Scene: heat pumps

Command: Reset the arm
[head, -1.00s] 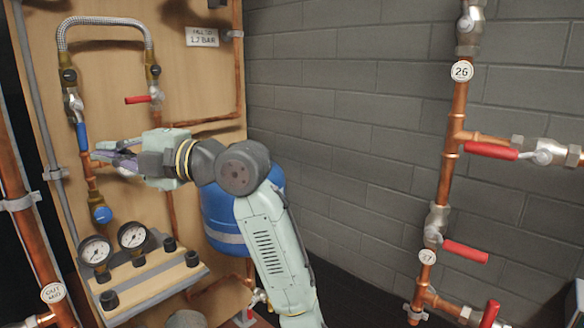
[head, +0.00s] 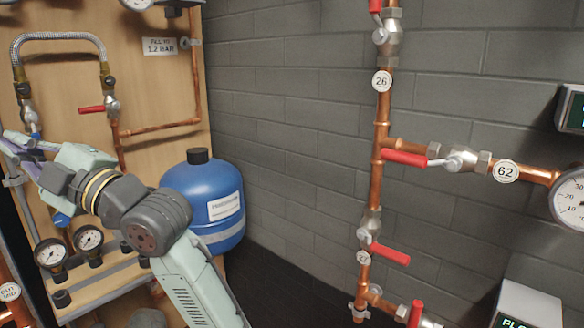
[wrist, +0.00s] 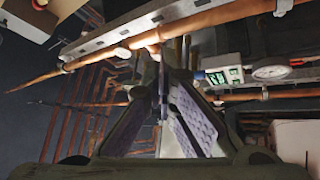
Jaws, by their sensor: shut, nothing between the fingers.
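My gripper (head: 14,148) is at the left edge of the head view, in front of the wooden panel, with my arm reaching up from the bottom. Its purple-grey fingers are shut and hold nothing. In the wrist view my gripper (wrist: 163,72) points at copper pipes running across the picture, and its fingertips meet in the middle. A gap to the pipes cannot be judged there. My arm hides part of the panel's lower pipework.
A blue tank (head: 215,187) stands right of my arm. Pressure gauges (head: 52,253) sit on a shelf below my gripper. A copper riser (head: 377,155) with red-handled valves (head: 404,158) stands at the right. Bare grey wall (head: 290,130) lies between.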

